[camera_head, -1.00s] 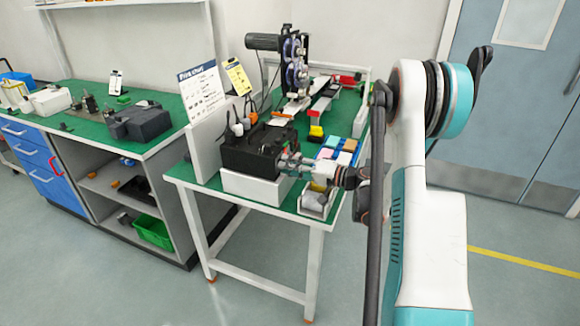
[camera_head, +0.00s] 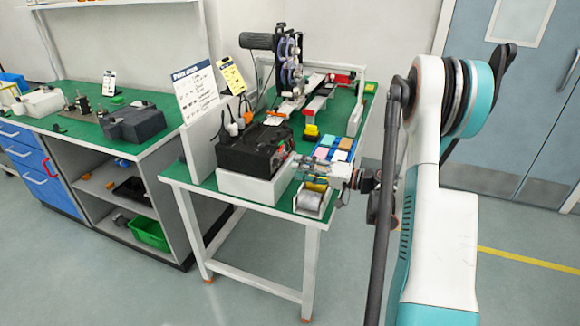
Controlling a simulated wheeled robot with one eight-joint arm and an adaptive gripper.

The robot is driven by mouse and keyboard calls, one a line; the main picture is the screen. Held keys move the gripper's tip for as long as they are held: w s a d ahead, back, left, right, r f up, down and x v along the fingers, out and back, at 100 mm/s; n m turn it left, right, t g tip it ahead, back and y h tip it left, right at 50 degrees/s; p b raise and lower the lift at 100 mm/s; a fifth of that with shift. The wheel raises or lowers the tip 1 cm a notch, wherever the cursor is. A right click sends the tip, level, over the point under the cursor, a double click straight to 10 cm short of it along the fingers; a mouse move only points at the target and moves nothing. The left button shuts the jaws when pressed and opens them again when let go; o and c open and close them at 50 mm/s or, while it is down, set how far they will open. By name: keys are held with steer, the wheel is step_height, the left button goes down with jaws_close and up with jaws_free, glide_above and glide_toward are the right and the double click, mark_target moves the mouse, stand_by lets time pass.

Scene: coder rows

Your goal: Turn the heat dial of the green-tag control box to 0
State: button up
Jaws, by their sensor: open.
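The black control box (camera_head: 248,152) sits on a white block (camera_head: 262,187) at the near end of the right-hand green-topped table. Its right-facing front carries small dials (camera_head: 279,156), too small to read. I cannot make out a green tag on it. My gripper (camera_head: 303,168) is open at the end of my arm, to the right of the box front. It points left at the front, with a small gap that is hard to judge. Its fingers are small and partly lost against the clutter behind.
A white tray with a grey roll (camera_head: 311,201) stands just below my gripper. Coloured pads (camera_head: 334,148) lie behind it. A white sign board (camera_head: 197,92) and a yellow card (camera_head: 232,77) stand behind the box. A reel machine (camera_head: 288,62) is at the back.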

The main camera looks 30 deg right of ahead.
steer(key=v, duration=0.6)
stand_by(0.4)
